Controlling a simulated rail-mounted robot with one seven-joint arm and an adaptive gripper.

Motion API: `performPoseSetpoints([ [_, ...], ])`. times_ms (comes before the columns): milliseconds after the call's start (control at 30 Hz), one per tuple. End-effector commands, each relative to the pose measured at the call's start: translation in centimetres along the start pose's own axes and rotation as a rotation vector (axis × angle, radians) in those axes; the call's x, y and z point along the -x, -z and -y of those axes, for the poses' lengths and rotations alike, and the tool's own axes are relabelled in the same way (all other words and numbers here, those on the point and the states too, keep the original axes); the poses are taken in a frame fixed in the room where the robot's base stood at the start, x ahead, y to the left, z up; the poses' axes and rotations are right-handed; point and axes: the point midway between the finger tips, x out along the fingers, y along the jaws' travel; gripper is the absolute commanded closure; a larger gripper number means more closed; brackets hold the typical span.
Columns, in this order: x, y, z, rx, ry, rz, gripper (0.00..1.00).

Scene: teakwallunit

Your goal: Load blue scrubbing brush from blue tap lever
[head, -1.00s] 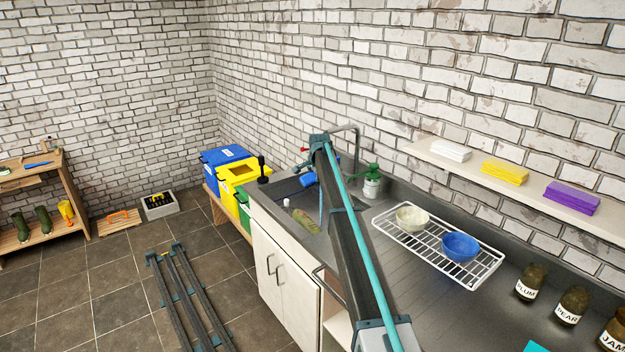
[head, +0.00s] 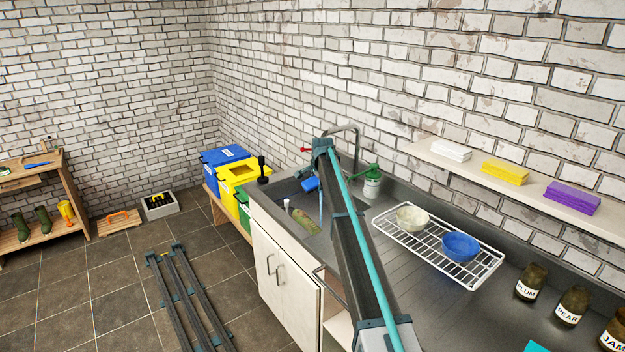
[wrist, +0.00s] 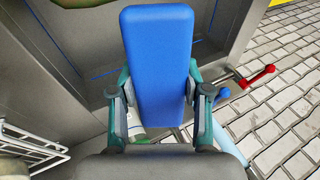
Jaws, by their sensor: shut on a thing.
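The blue scrubbing brush (wrist: 158,60) fills the middle of the wrist view as a long blue block. My gripper (wrist: 158,95) is shut on it, one finger at each side. The brush's lower end and any bristles are hidden. The blue tap lever (wrist: 222,95) shows just right of the right finger; I cannot tell whether the brush touches it.
The red tap lever (wrist: 257,77) and brick wall are close on the right. The sink holds a green-brown item (head: 305,221) and a white-topped one (head: 287,204).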

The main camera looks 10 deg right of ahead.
Motion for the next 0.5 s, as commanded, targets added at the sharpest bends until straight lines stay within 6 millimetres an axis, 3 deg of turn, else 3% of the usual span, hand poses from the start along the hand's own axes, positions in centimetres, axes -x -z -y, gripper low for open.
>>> performPoseSetpoints([
  [500,1.8,-1.4,-3.0,0.000,0.000,0.000,0.81],
])
